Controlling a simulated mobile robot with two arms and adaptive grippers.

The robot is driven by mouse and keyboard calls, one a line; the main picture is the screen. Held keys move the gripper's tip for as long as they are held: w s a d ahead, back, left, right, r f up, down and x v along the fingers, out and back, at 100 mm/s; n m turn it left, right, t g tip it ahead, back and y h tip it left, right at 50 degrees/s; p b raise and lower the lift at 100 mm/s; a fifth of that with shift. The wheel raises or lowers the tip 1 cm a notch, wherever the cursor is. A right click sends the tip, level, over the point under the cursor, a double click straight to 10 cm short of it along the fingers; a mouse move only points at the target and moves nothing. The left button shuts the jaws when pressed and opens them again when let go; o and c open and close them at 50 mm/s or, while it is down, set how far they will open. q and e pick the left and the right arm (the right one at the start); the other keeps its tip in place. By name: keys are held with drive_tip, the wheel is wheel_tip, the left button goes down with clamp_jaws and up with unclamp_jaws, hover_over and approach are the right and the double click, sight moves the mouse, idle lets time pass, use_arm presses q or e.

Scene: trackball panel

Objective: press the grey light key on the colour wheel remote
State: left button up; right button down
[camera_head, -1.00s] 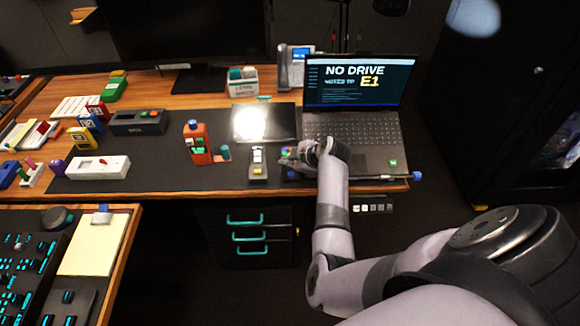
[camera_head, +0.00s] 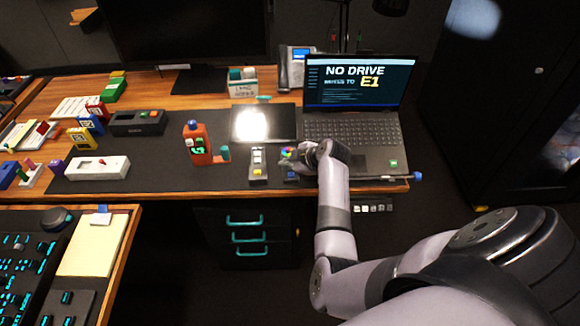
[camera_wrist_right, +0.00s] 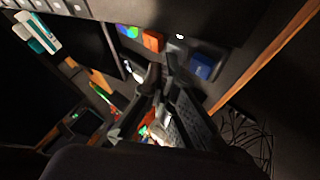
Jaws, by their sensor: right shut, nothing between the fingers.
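The colour wheel remote lies on the dark mat left of the laptop. In the head view its colour wheel (camera_head: 286,152) shows, and my right gripper (camera_head: 293,160) hides much of the rest. In the right wrist view I see the colour wheel (camera_wrist_right: 127,30), an orange key (camera_wrist_right: 153,41), a dark grey key with a small white mark (camera_wrist_right: 180,37) and a blue key (camera_wrist_right: 203,67). My right gripper (camera_wrist_right: 160,72) is shut and empty, its tips close to the keys. I cannot tell whether they touch. My left gripper is out of view.
The open laptop (camera_head: 355,130) is close on the right. An orange bottle-shaped device (camera_head: 197,147) stands further left. The desk's front edge (camera_head: 240,192) is near.

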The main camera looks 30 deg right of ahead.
sight(289, 170)
drive_tip(key=shift+r+p, duration=0.6)
drive_tip(key=shift+r, duration=0.15)
drive_tip(key=shift+r, duration=0.1)
wheel_tip(289, 170, up, 5)
drive_tip(key=p, duration=0.4)
drive_tip(key=shift+p, duration=0.3)
drive_tip(key=shift+s, duration=0.1)
